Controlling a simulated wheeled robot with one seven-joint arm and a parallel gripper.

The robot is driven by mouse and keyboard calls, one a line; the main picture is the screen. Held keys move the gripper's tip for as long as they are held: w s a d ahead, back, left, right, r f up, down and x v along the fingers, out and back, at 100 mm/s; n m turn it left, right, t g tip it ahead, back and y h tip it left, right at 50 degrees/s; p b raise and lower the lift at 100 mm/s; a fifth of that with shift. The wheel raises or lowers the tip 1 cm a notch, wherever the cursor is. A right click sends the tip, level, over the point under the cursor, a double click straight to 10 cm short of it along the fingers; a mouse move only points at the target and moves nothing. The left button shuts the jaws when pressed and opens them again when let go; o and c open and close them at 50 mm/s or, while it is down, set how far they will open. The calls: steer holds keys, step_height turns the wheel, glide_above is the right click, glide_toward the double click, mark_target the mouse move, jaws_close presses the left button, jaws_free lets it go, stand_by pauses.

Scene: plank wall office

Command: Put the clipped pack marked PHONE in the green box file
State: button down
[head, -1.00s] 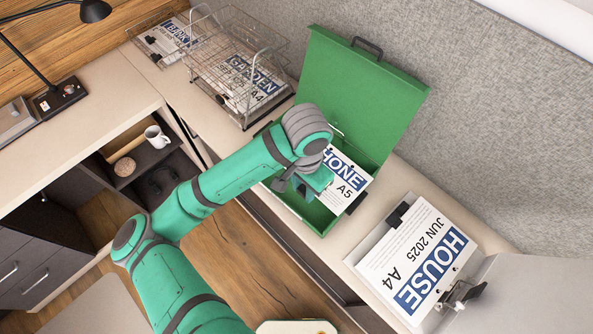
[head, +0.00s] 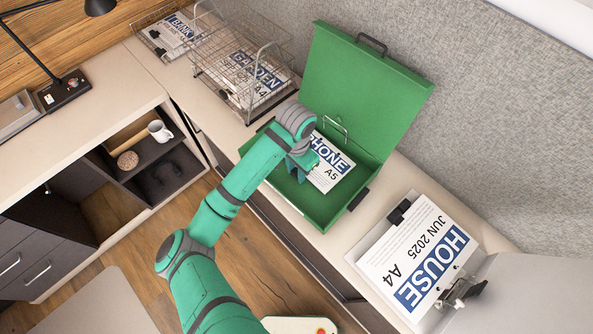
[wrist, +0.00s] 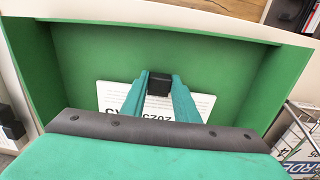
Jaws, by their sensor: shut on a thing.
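The clipped pack marked PHONE A5 (head: 334,168) is white with a blue band and lies within the walls of the open green box file (head: 330,208). Whether it touches the box floor, I cannot tell. My gripper (head: 303,172) reaches down over the left part of the pack. In the wrist view, its teal fingers (wrist: 159,92) are shut on the pack's black clip (wrist: 159,84). The pack's printed sheet (wrist: 112,97) shows below the clip, partly hidden by the fingers and wrist. The green box file (wrist: 200,58) surrounds it there.
The box's lid (head: 365,85) stands open at the back. A wire tray (head: 243,75) with a GARDEN A4 pack stands to the left, with a BANK pack (head: 172,35) beyond. An open grey file with the HOUSE A4 pack (head: 415,255) lies to the right.

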steer(key=shift+f, duration=0.25)
steer(key=shift+f, duration=0.15)
steer(key=c, duration=1.4)
jaws_free()
steer(key=shift+w, duration=0.1)
steer(key=shift+r, duration=6.2)
